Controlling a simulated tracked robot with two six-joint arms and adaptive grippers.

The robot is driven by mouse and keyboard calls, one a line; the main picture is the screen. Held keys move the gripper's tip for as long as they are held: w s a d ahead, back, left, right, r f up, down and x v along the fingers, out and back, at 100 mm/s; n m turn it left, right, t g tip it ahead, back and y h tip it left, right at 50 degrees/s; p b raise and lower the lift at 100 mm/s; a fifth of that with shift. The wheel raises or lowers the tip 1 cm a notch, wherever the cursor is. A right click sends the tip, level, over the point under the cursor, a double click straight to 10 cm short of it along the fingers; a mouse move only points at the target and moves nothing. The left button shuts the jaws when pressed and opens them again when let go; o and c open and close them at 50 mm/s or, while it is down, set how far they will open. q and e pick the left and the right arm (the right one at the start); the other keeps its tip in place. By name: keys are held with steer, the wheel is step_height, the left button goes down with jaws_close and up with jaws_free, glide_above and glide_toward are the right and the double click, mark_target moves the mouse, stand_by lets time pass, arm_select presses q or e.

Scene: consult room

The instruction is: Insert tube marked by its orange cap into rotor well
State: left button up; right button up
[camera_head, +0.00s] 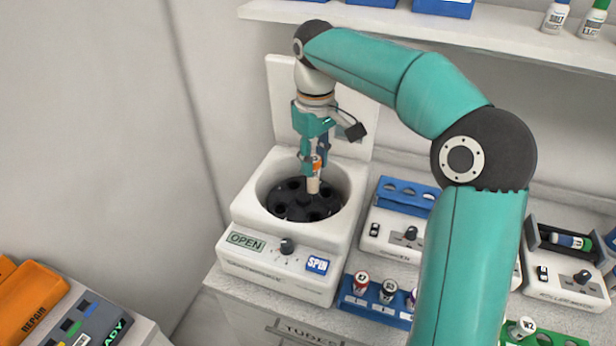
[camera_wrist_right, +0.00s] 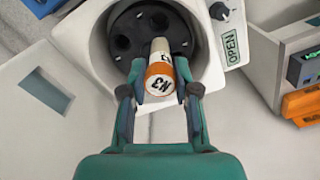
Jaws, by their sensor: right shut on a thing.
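The tube with the orange cap (camera_wrist_right: 160,84) is marked N3 on its cap top. My right gripper (camera_wrist_right: 160,92) is shut on it, with a finger on each side of the cap. In the head view the right gripper (camera_head: 312,166) points down over the centrifuge bowl, and the tube (camera_head: 313,185) hangs below its fingers. The black rotor (camera_head: 290,203) with several dark wells lies in the bowl and also shows in the wrist view (camera_wrist_right: 124,24). The tube's lower end is over or at the rotor; I cannot tell whether it is inside a well. My left gripper is not in view.
The white centrifuge (camera_head: 262,262) has its lid raised at the back. A blue rack (camera_head: 373,312) with capped tubes stands to its right, near a device with a blue block (camera_head: 405,192). A shelf (camera_head: 420,28) runs above. Orange boxes (camera_head: 30,300) sit at lower left.

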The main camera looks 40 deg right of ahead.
mark_target(316, 190)
step_height(316, 190, down, 5)
steer(key=b, duration=0.3)
steer(key=shift+s, duration=0.1)
steer(key=shift+s+f+b, duration=0.2)
steer(key=shift+f+b, duration=0.1)
steer(key=shift+b, duration=0.2)
steer(key=shift+w+f+b, duration=0.1)
steer(key=shift+f+b, duration=0.75)
steer(key=shift+f, duration=0.05)
steer(key=shift+s, duration=0.2)
steer(key=shift+f, duration=0.25)
steer(key=shift+f+b, duration=1.5)
steer(key=shift+f, duration=0.7)
steer(key=o, duration=1)
